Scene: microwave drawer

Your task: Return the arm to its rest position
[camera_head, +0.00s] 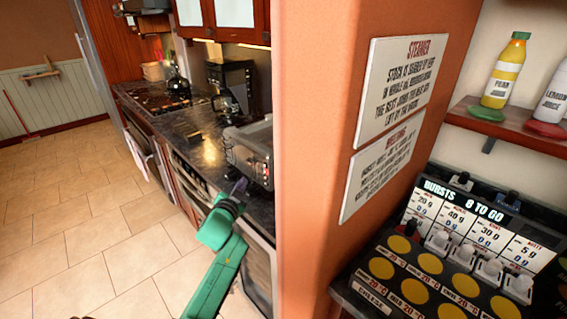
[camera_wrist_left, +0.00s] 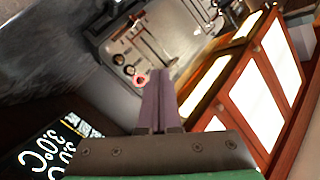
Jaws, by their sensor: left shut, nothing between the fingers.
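My left arm, green, comes in at the bottom of the head view and reaches toward the kitchen counter. Its left gripper (camera_head: 239,186) is small there, close to the front of the dark counter and the grey appliance on it. In the left wrist view the purple fingers of the left gripper (camera_wrist_left: 158,100) are together with nothing between them. The grey appliance (camera_wrist_left: 150,45) with knobs lies beyond the fingertips; I cannot tell the exact gap. My right gripper is not in view.
An orange wall (camera_head: 315,200) with two signs stands right of my arm. A dispenser panel (camera_head: 450,240) and a shelf with bottles (camera_head: 503,70) are at the right. The dark counter (camera_head: 190,125) runs back to a stove. Tiled floor (camera_head: 70,220) at the left is clear.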

